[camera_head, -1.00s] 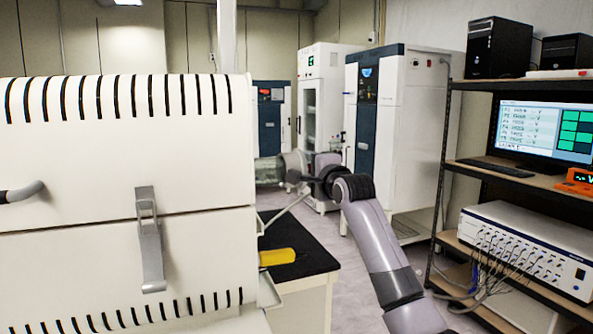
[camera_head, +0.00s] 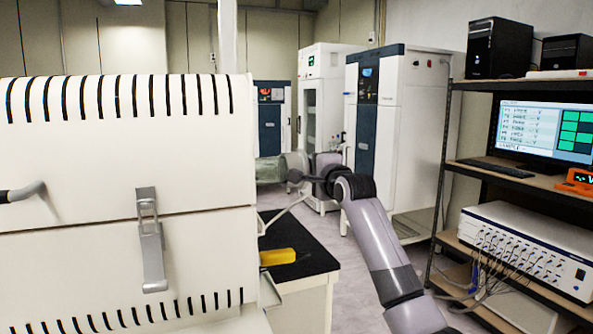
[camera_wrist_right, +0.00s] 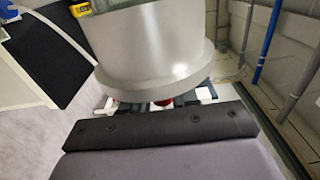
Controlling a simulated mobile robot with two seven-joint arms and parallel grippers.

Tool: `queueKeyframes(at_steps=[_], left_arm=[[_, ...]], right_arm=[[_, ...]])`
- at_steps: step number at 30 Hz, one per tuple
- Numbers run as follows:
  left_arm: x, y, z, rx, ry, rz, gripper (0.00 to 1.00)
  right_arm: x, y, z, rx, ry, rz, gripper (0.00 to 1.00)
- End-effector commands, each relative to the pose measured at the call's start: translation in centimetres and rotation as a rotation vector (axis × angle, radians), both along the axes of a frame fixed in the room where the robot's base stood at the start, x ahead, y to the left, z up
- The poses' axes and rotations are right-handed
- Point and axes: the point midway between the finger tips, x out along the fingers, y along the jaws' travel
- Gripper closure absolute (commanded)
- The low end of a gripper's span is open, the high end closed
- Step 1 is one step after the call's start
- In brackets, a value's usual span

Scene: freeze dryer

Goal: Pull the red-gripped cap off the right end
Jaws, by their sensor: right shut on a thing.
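The cap (camera_wrist_right: 165,40) is a wide grey cylinder with a flange, filling the top middle of the right wrist view. A small part of its red grip (camera_wrist_right: 163,102) shows below the flange. My right gripper (camera_wrist_right: 164,102) is shut on the red grip; the flange hides much of the fingers. In the head view a greenish, glassy tube (camera_head: 268,171) sticks out from the right side of the cream slotted housing (camera_head: 110,140). My right wrist is at the tube's outer end, and the fingers cannot be made out there. My left gripper is not in view.
A black-topped bench (camera_head: 315,262) with a yellow object (camera_head: 278,257) stands below the tube. A metal shelf rack (camera_head: 447,165) with a monitor (camera_head: 548,130) and a wired box (camera_head: 520,250) is at the right. Open floor (camera_head: 352,275) lies between bench and rack.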

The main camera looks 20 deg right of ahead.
Motion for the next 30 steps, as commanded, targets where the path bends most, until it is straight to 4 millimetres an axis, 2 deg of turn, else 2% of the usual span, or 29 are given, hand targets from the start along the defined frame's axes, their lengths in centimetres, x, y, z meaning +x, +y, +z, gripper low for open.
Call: queueKeyframes(at_steps=[3, 24, 30], left_arm=[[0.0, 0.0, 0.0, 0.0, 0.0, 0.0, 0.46], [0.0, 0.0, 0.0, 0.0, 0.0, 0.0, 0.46], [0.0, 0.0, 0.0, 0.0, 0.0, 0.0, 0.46]], right_arm=[[-0.1, -1.2, 0.2, 0.0, -0.003, -0.007, 1.0], [-0.4, -6.1, 0.2, 0.0, -0.004, -0.005, 1.0], [-0.4, -6.6, 0.2, 0.0, -0.004, -0.004, 1.0]])
